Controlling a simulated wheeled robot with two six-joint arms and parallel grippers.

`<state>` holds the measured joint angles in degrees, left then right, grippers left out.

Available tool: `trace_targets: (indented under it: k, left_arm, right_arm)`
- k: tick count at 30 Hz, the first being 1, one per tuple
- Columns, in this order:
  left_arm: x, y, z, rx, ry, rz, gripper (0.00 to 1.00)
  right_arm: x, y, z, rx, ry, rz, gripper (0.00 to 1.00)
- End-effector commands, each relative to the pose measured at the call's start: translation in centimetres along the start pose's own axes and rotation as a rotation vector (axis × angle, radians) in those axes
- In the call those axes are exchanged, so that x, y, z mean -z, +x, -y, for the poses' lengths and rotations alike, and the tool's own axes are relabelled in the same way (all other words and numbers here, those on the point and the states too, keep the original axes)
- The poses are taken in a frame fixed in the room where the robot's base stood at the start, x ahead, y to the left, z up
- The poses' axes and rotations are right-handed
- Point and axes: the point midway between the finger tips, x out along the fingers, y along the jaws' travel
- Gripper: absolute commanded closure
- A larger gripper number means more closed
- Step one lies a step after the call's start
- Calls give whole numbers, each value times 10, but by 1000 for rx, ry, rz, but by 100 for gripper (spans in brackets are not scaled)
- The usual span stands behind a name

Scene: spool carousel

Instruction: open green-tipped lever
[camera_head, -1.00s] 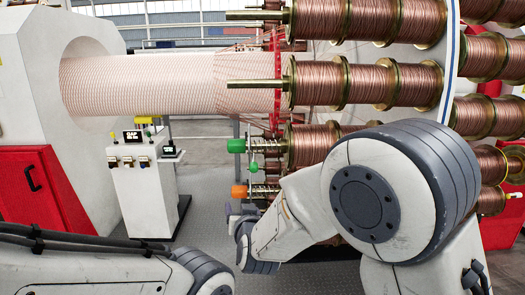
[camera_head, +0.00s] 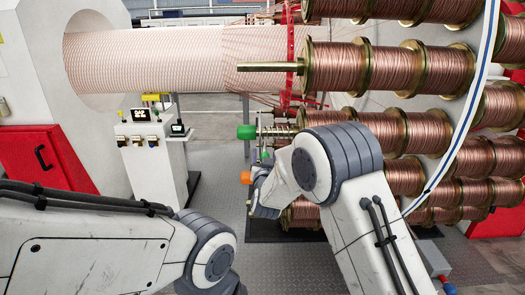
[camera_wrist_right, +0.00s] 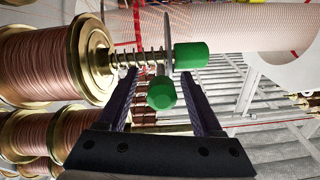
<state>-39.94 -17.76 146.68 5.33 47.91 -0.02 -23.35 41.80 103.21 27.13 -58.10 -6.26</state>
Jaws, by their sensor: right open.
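The green-tipped lever shows in the right wrist view as a round green knob (camera_wrist_right: 161,93), just below a spring-loaded spindle that ends in a green cylinder (camera_wrist_right: 190,55). My right gripper (camera_wrist_right: 159,80) is open, with one dark finger on each side of the knob. I cannot tell whether either finger touches it. In the head view the green cylinder (camera_head: 246,132) and the small green knob (camera_head: 265,155) sit left of the copper spools, and my right wrist mostly hides the gripper there. My left arm lies at the lower left, and its gripper is out of view.
An orange cylinder (camera_head: 246,177) sits just below the green knob. Copper spools (camera_head: 360,68) fill the right side, with a bare brass spindle (camera_head: 268,66) poking out left. A white control stand (camera_head: 155,150) and a red cabinet (camera_head: 45,160) stand left. Grey floor (camera_head: 215,165) lies between.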

Motion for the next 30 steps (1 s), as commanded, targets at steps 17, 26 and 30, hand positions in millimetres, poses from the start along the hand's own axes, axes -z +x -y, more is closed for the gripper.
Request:
trace_targets:
  k: [17,26,30]
  left_arm:
    - [0,-4,0,0,0,0,31]
    - [0,-4,0,0,0,0,31]
    - [0,-4,0,0,0,0,31]
  right_arm:
    - [-1,10,5,6,0,2,90]
    - [-1,10,5,6,0,2,100]
    - [-1,10,5,7,0,2,100]
